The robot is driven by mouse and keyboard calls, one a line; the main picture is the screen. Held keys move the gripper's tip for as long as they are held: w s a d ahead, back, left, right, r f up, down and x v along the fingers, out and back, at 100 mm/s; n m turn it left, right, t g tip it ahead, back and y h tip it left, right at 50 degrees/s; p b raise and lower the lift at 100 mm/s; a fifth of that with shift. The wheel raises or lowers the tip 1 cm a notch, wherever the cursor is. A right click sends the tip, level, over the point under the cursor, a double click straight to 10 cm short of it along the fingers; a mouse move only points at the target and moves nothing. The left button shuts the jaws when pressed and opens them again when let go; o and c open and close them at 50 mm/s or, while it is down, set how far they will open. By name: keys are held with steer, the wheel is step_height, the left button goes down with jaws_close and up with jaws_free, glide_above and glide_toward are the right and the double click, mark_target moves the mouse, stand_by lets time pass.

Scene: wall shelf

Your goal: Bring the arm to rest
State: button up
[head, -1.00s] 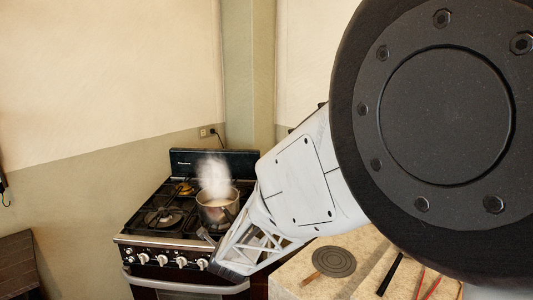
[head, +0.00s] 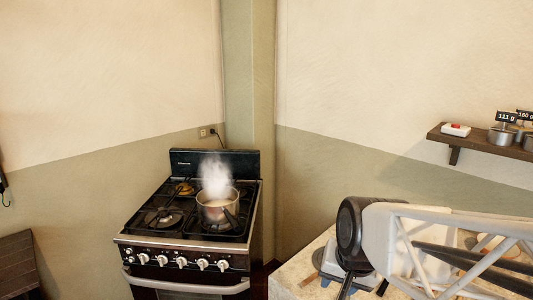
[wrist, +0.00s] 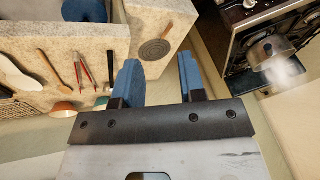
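My gripper (wrist: 160,84) is in the wrist view, with its two blue-padded fingers spread apart and nothing between them.
A steaming pot (head: 217,210) stands on the stove (head: 128,240). A wall shelf (head: 485,143) at the right bears a white box (head: 456,130) and pots.

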steer(key=s+d+n+g+h, duration=0.1)
steer(key=s+d+n, duration=0.2)
steer(key=s, duration=0.5)
steer(key=shift+s+d+r+g, duration=0.25)
steer(key=shift+d+r+g, duration=0.1)
steer(key=shift+d, duration=0.5)
